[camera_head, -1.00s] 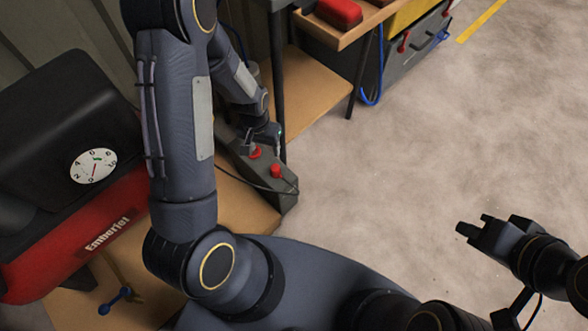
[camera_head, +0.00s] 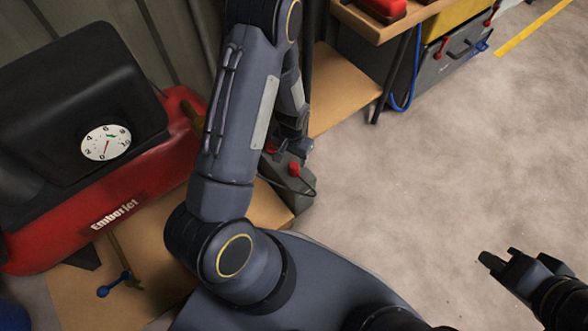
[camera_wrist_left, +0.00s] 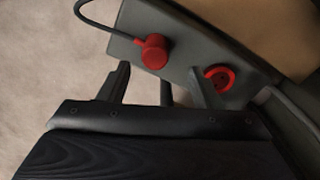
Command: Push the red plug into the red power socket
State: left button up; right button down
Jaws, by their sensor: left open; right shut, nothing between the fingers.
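The red plug (camera_head: 294,170) stands on a grey box (camera_head: 303,189) in the head view, with a dark cord looping from it. In the left wrist view the plug (camera_wrist_left: 154,51) is a round red knob on the box's face. The red socket (camera_wrist_left: 219,78) is a red ring with a dark holed centre, right of the plug and partly behind a finger. My left gripper (camera_wrist_left: 160,76) is open and empty, its fingers just below the plug in that view. In the head view it (camera_head: 299,149) hides most of the socket. My right gripper (camera_head: 498,258) is shut and empty, over bare floor.
A red and black compressor (camera_head: 100,195) with a dial stands at the left. A wooden bench (camera_head: 375,25) with a dark leg is behind the box. A grey and yellow case (camera_head: 445,60) stands at the top right. The floor (camera_head: 430,170) on the right is clear.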

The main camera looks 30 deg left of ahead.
aim_at(294, 165)
pick_arm(q)
jog(key=f+b, duration=0.2)
jog(key=f, duration=0.1)
jog(key=f+b, duration=0.1)
jog(key=f, duration=0.1)
jog(key=shift+s+d+f, duration=0.1)
jog(key=shift+s+d, duration=0.15)
jog(key=shift+d, duration=0.1)
jog(key=c, duration=1)
